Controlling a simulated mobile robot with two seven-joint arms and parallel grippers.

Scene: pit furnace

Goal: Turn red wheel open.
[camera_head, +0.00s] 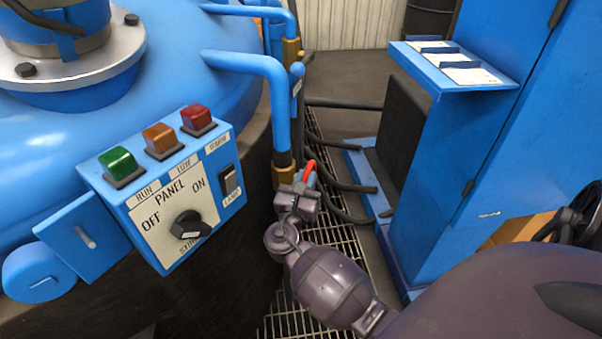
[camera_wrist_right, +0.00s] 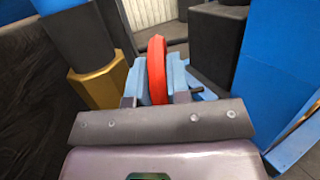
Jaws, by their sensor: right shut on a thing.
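The red wheel (camera_head: 309,171) sits low beside the brass fitting of a blue pipe, to the right of the control panel. Most of it is hidden by my right gripper (camera_head: 304,191) in the head view. In the right wrist view the red wheel (camera_wrist_right: 157,68) stands edge-on between the fingers of my right gripper (camera_wrist_right: 154,92). The gripper is shut on its rim. My left gripper is not in view.
A control panel (camera_head: 150,228) with green, orange and red lamps and a black knob is at the left, on the furnace side. A blue pipe (camera_head: 278,90) drops behind the gripper. A blue cabinet (camera_head: 480,140) stands at the right. Black hoses (camera_head: 340,185) cross the floor grating.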

